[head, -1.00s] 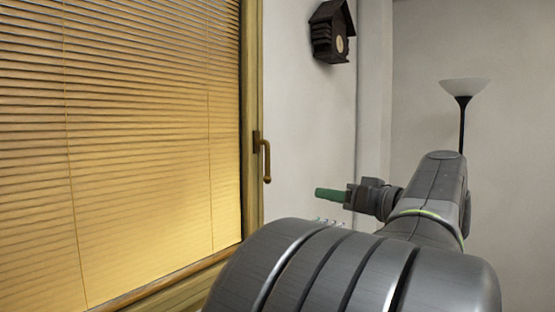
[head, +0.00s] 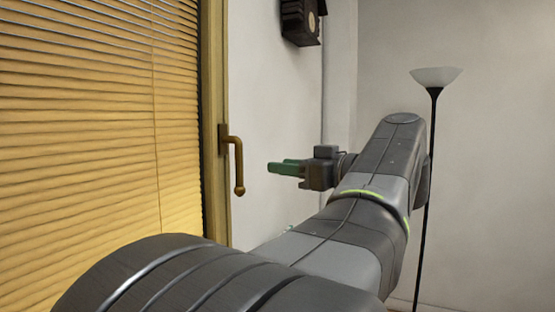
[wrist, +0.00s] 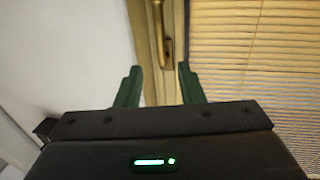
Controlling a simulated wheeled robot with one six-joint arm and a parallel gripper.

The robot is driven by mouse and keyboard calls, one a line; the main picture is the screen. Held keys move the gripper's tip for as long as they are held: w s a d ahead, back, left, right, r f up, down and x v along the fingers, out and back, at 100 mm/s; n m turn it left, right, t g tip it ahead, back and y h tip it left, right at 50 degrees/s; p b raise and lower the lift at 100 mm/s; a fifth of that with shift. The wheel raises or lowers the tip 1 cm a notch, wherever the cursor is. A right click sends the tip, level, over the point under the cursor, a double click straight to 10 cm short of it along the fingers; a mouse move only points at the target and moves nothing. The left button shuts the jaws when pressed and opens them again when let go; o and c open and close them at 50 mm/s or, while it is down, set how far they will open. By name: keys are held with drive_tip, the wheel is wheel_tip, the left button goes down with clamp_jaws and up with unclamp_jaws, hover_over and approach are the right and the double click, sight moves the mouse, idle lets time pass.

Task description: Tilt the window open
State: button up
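The window (head: 90,120) fills the left of the head view, with a wooden frame (head: 214,100) and a lowered yellowish blind. Its brass handle (head: 238,165) points down on the frame's right side. My gripper (head: 272,166) is just right of the handle, apart from it, with green fingers pointing left toward it. In the wrist view, the gripper (wrist: 160,85) is open, its two green fingers spread with nothing between them. The handle (wrist: 158,30) shows beyond the fingertips at the top, partly cut off by the picture edge.
A dark birdhouse-like clock (head: 302,22) hangs on the white wall above my gripper. A floor lamp (head: 436,90) with a white shade stands behind my arm at the right. The space between gripper and handle is clear.

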sight(242, 161)
drive_tip(key=p+x, duration=0.3)
drive_tip(key=x, duration=1)
drive_tip(key=shift+c, duration=0.4)
clamp_jaws()
